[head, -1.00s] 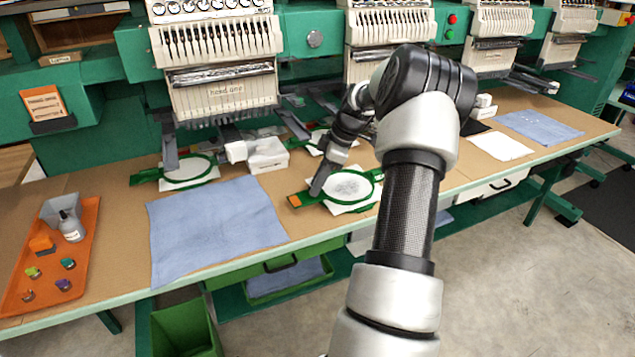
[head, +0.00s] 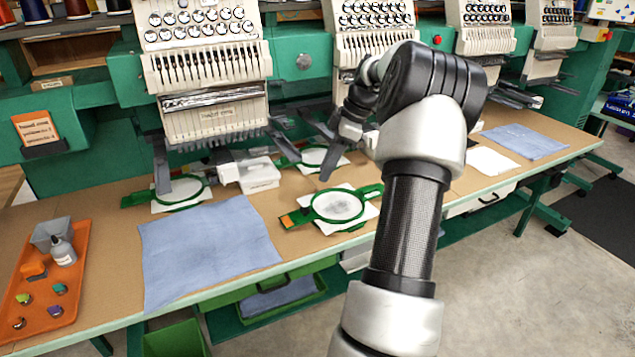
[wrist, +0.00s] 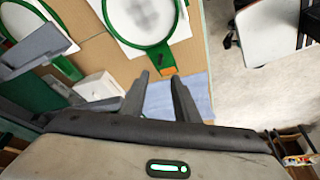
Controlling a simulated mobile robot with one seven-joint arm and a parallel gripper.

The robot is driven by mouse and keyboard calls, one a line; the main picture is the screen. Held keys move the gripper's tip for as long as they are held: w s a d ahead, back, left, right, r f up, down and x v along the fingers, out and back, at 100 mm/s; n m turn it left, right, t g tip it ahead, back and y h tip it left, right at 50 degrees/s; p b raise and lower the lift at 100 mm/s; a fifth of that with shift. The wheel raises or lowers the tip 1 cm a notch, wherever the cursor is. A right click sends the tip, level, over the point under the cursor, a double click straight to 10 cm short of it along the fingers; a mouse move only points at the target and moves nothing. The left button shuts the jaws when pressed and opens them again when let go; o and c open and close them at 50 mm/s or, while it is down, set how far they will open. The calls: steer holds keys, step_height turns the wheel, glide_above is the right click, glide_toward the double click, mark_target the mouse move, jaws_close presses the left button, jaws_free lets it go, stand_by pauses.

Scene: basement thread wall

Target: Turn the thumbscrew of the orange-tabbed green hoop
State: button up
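The orange-tabbed green hoop (head: 313,212) lies on the table over white cloth, with its orange tab (head: 289,220) at the left end. In the wrist view the green hoop (wrist: 172,38) is at the top, and its orange tab (wrist: 168,71) shows just beyond my fingertips. The thumbscrew is too small to make out for certain; small dark parts show near the tab. My gripper (head: 325,177) is above and behind the hoop in the head view, apart from it. In the wrist view my gripper (wrist: 162,78) has its two fingers apart with nothing held between them.
Other green hoops lie further back, one at left (head: 183,205) and one behind (head: 300,165). A blue cloth (head: 208,250) covers the table left of the hoop. An orange tray (head: 72,285) is far left. Embroidery heads (head: 210,90) overhang the back.

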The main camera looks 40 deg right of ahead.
steer(key=shift+p+v, duration=0.3)
steer(key=shift+v, duration=2)
steer(key=shift+f, duration=0.1)
